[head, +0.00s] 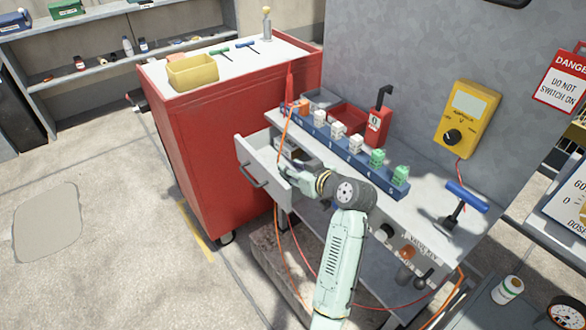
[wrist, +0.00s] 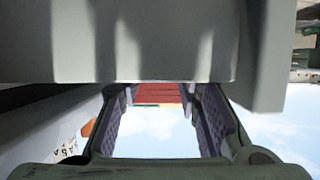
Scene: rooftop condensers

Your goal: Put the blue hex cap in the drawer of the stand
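The stand's grey drawer (head: 262,168) is pulled open at the left end of the stand (head: 425,215), and its dark handle (head: 252,177) faces left. My gripper (head: 288,150) is at the open drawer, partly hidden by its own wrist. In the wrist view my gripper (wrist: 158,95) has its two fingers wide apart, with nothing seen between them. A grey panel (wrist: 130,45) fills the top of that view, close to the fingers. I cannot pick out the blue hex cap in either view. Part of the drawer's inside is hidden by my arm.
A blue numbered rack (head: 340,147) with white and green blocks stands on the stand top. Beside it are a red tray (head: 347,118), a red-and-black lockout piece (head: 378,120) and a blue T-handle (head: 466,196). A red cabinet (head: 215,130) stands left of the drawer. Orange cables hang near it.

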